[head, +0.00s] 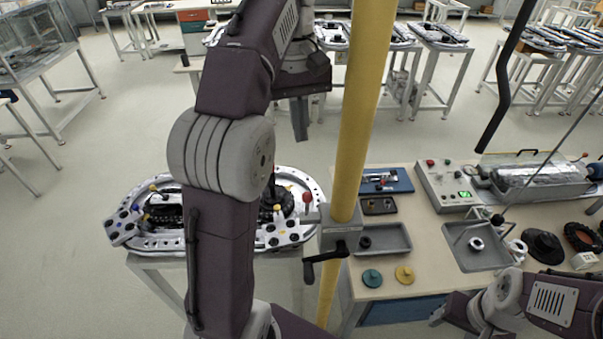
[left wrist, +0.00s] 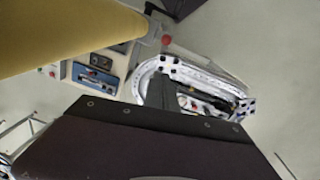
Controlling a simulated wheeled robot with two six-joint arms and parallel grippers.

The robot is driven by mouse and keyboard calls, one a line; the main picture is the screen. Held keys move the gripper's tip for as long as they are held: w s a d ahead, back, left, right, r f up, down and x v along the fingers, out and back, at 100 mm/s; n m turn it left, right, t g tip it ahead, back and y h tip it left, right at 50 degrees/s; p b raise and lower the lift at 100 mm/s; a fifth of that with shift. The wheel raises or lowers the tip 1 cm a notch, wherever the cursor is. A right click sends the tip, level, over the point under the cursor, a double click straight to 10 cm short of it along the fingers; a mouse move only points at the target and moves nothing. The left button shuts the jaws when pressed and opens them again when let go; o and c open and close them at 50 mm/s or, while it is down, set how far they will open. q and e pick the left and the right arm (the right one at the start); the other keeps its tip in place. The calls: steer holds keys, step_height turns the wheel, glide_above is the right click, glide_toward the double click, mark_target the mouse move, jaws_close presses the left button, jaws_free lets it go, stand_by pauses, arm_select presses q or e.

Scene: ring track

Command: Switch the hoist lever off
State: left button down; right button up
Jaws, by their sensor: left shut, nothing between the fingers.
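A grey box (head: 341,236) is clamped on the yellow post (head: 362,110) in the middle of the head view. A black crank-like handle (head: 325,262) sticks out from its lower front. A short lever with a red knob (head: 307,198) stands at its left side; a red knob also shows beside the post in the left wrist view (left wrist: 166,40). I cannot tell for sure which one is the hoist lever. My left gripper (head: 300,120) is shut and empty, pointing down left of the post, apart from the box. Its fingers show in the left wrist view (left wrist: 161,92). My right arm shows at lower right; its fingers do not.
An oval ring track (head: 150,240) on a stand is partly hidden behind my left arm. Right of the post, a workbench (head: 400,235) holds grey trays, a control box (head: 445,187) and a clear-covered machine (head: 530,180). Open floor lies at left.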

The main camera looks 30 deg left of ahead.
arm_select(q)
steer(key=w+a, duration=0.1)
steer(key=a, duration=0.1)
steer(key=b, duration=0.4)
glide_above(307, 204)
steer(key=w+a, duration=0.2)
steer(key=shift+f, duration=5.9)
steer(key=shift+w+a, duration=0.1)
steer(key=shift+w, duration=0.05)
steer(key=shift+w+f, duration=0.1)
